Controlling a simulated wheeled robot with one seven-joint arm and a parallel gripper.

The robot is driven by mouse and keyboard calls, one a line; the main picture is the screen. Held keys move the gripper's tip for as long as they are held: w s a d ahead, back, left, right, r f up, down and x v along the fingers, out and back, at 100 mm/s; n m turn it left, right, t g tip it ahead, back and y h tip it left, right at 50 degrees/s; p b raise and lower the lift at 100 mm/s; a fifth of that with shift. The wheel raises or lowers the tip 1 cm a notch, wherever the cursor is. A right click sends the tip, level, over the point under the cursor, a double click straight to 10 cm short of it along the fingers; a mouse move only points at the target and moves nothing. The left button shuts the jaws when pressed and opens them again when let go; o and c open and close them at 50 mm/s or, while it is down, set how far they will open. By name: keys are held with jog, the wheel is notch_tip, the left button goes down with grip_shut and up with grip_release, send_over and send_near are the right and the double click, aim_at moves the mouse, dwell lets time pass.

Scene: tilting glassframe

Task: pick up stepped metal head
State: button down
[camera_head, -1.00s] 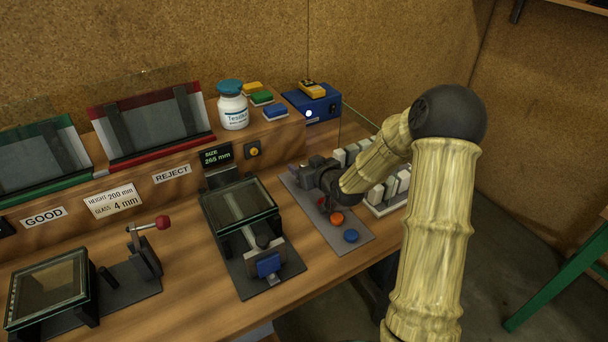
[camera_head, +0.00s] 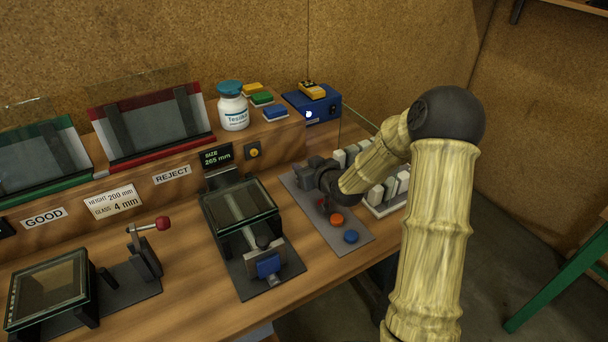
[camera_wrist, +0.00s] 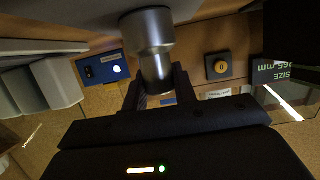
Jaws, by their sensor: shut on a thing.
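The stepped metal head (camera_wrist: 152,45) is a grey metal cylinder with a wide end and a narrower section. In the wrist view it sits at top centre, with its narrower part between the two dark fingers of my gripper (camera_wrist: 160,92). My gripper is shut on it. In the head view my gripper (camera_head: 318,175) is above the grey plate with the orange and blue buttons, at the right of the bench. The head itself cannot be made out there, as my wrist and arm cover much of that spot.
White blocks in a rack (camera_head: 385,190) stand just right of my gripper, partly behind my arm. The blue box (camera_head: 318,103) and shelf are behind it. A glass frame fixture (camera_head: 240,207) is to the left. Bare bench lies between the fixtures.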

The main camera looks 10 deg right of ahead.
aim_at(304, 163)
notch_tip(304, 163, up, 10)
jog(key=shift+p, duration=0.45)
dwell(0.5)
